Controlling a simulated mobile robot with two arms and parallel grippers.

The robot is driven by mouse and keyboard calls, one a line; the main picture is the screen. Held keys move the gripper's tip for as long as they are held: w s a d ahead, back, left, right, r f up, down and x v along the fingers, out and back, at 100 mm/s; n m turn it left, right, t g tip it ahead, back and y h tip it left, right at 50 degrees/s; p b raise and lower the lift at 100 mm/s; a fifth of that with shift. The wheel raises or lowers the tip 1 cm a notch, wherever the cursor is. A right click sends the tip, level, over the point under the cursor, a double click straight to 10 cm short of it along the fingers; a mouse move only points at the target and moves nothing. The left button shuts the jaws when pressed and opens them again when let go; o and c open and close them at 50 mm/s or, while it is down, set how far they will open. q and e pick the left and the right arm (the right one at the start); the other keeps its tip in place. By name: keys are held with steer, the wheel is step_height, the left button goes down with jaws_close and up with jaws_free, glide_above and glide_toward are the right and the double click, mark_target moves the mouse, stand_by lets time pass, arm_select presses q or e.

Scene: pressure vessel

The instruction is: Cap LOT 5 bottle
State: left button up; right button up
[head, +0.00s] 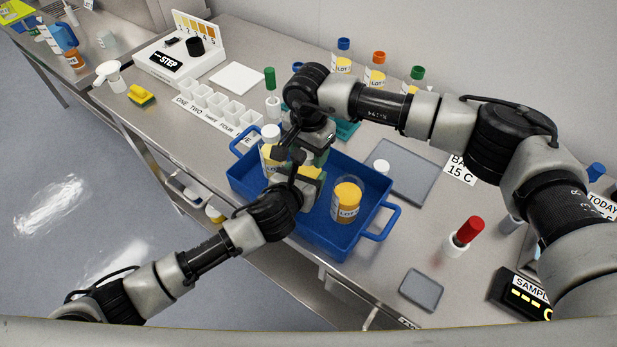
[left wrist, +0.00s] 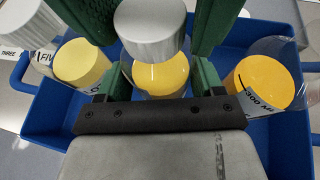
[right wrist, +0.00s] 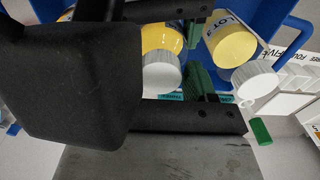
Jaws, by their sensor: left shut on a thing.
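My left gripper (left wrist: 160,88) is shut around the middle bottle (left wrist: 160,72), which also shows in the right wrist view (right wrist: 160,38). A white cap (left wrist: 150,28) is above its liquid, between the right gripper's green fingers (left wrist: 155,22); the right wrist view also shows it (right wrist: 161,74). Whether the cap is seated or gripped is unclear. The bottle to the left (head: 271,152) has a white cap (head: 271,132). The right bottle (head: 346,202) has no cap.
White cups (head: 217,103) stand behind the tray. Coloured-cap bottles (head: 376,72) line the wall. A red-topped item (head: 466,232) stands at right. Both arms crowd the tray.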

steer(key=c, duration=0.7)
steer(key=shift+m, duration=0.9)
steer(key=o, duration=1.1)
step_height(320, 180, up, 12)
arm_select(q)
steer(key=o, duration=1.8)
